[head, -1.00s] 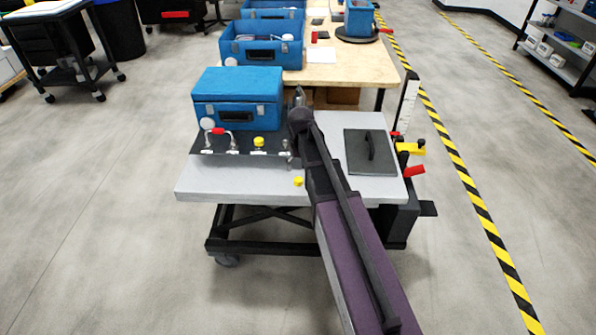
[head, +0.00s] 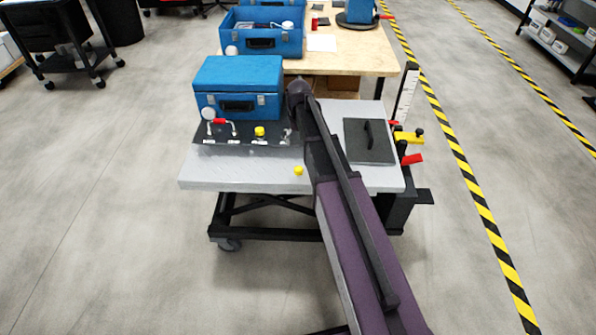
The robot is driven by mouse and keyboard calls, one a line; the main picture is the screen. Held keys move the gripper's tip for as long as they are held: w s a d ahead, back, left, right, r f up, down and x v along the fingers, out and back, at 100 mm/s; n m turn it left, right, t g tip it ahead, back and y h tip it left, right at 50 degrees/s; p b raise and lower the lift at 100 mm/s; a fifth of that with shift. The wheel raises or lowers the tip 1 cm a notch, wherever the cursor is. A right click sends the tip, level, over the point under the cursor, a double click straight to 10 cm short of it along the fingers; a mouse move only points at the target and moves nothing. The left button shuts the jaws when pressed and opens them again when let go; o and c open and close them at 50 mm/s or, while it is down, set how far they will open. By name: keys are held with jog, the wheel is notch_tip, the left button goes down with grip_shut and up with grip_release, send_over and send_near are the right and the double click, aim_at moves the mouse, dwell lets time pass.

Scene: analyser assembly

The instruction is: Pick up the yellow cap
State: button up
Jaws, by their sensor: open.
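A small yellow cap (head: 298,170) lies on the light grey table top (head: 225,176), close to its front edge and just left of my arm. A second yellow cap-like piece (head: 259,131) sits on the dark panel (head: 233,142) in front of the blue case (head: 240,80). My arm reaches over the table from the lower right, and its dark far end is beside the right side of the blue case. My gripper's fingers are hidden, and I see nothing held.
A red-handled fitting (head: 221,122) stands on the panel. A dark plate with a handle (head: 368,141) lies right of my arm. Yellow and red clamps (head: 408,137) stick out at the table's right edge. A wooden bench (head: 350,61) with blue cases stands behind.

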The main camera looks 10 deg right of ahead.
jog(key=b, duration=0.8)
send_over(298, 168)
jog(key=shift+w+d+f, duration=0.1)
jog(key=shift+f, duration=1.95)
jog(key=shift+w+d+f, duration=0.1)
jog(key=shift+f, duration=1.95)
jog(key=shift+f, duration=0.1)
jog(key=f+b, duration=0.3)
jog(key=shift+s+a+f, duration=0.15)
jog(key=shift+s+f, duration=0.05)
jog(key=shift+s, duration=0.15)
jog(key=shift+f+b, duration=0.8)
jog(key=shift+b, duration=0.2)
jog(key=c, duration=0.8)
